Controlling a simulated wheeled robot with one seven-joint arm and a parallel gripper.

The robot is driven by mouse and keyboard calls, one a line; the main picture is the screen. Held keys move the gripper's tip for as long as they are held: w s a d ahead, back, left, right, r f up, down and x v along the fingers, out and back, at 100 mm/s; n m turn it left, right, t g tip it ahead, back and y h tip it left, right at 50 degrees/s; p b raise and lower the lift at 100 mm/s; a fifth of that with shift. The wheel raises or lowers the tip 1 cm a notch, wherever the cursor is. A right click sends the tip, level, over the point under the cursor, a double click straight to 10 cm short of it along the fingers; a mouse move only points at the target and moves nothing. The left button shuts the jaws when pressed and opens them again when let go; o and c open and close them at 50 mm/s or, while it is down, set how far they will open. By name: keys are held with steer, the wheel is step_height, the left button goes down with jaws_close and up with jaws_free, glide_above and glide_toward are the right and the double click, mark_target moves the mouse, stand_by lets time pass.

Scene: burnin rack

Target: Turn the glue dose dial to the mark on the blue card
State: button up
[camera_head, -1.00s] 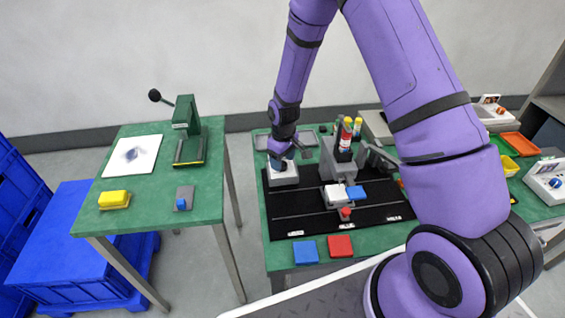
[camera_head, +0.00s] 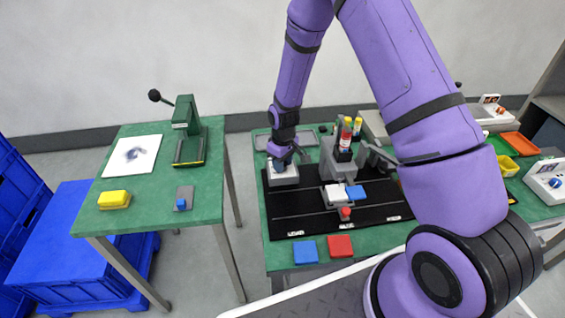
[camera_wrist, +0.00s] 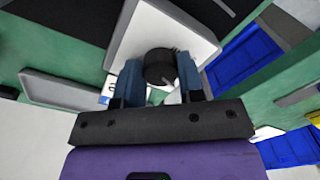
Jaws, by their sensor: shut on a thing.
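The dark round dial (camera_wrist: 160,67) stands on top of a white box (camera_wrist: 190,38) in the wrist view. My gripper (camera_wrist: 160,80) is shut on the dial, with one blue finger on each side of it. In the head view my gripper (camera_head: 279,166) is over the white box (camera_head: 286,178) at the back left of a black mat; the dial is mostly hidden there. The dial's pointer and scale cannot be read. A blue square (camera_head: 306,251) lies at the table's front edge; I cannot tell whether it is the blue card.
A red square (camera_head: 340,246) lies beside the blue square. A grey dispenser stand (camera_head: 338,160) with red and yellow bottles is just right of my gripper. A white block (camera_head: 336,197) sits on the black mat (camera_head: 295,212). Another green table (camera_head: 150,190) stands left, across a gap.

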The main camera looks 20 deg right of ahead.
steer(key=m, duration=0.9)
steer(key=shift+m, duration=0.3)
stand_by(0.5)
steer(key=o, duration=0.9)
steer(key=shift+r, duration=0.1)
steer(key=r, duration=1)
steer(key=shift+s+d+r, duration=0.1)
steer(key=shift+d+r, duration=0.1)
steer(key=shift+r, duration=0.15)
